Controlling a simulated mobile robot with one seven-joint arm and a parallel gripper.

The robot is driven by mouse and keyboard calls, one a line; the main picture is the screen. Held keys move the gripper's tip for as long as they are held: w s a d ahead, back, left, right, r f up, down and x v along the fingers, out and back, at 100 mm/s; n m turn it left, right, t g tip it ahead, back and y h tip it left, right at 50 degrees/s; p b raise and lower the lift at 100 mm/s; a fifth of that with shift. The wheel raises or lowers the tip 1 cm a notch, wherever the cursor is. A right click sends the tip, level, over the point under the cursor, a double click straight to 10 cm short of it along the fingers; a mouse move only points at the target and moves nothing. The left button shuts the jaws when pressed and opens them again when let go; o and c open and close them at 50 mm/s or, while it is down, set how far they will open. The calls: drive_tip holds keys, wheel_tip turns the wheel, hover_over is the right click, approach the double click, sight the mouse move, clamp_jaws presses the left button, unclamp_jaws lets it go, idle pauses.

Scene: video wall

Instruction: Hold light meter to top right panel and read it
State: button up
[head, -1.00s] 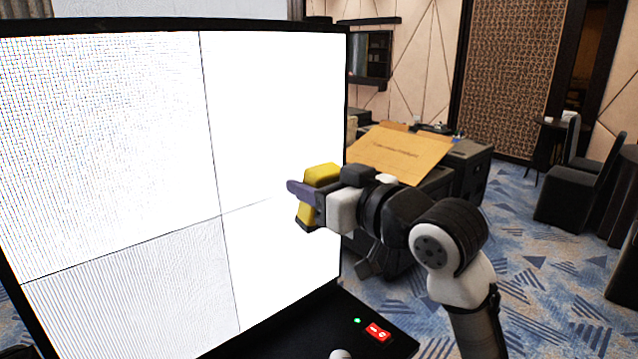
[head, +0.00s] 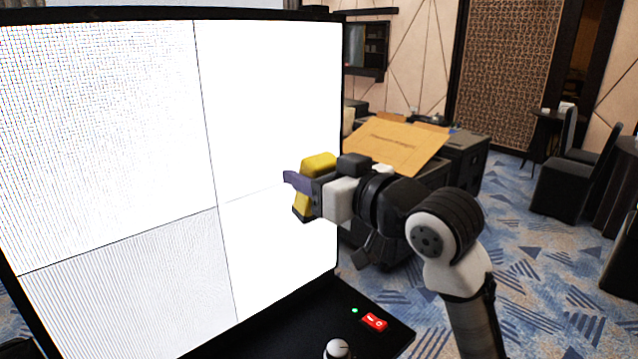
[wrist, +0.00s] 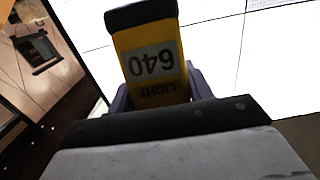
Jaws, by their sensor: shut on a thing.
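My gripper (head: 303,185) is shut on the yellow light meter (head: 318,162) and holds it in front of the lit video wall, by the right-hand panels. In the wrist view the light meter (wrist: 150,62) sits between the fingers, its display reading 640 upside down above the word LIGHT. Its black end points at the white wall; whether it touches cannot be told. The top right panel (head: 275,90) is bright white, above the faint seam near the gripper. The top left panel (head: 110,120) is white with a dotted pattern, and the bottom left panel (head: 130,285) is greyer.
A black ledge below the wall carries a white knob (head: 338,349), a red switch (head: 375,321) and a green light. Chairs and a table are at the right, with open carpet (head: 520,290) between.

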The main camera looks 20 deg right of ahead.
idle(0.3)
drive_tip(key=b+v, duration=0.1)
drive_tip(key=v, duration=1.3)
drive_tip(key=shift+f, duration=0.3)
idle(0.8)
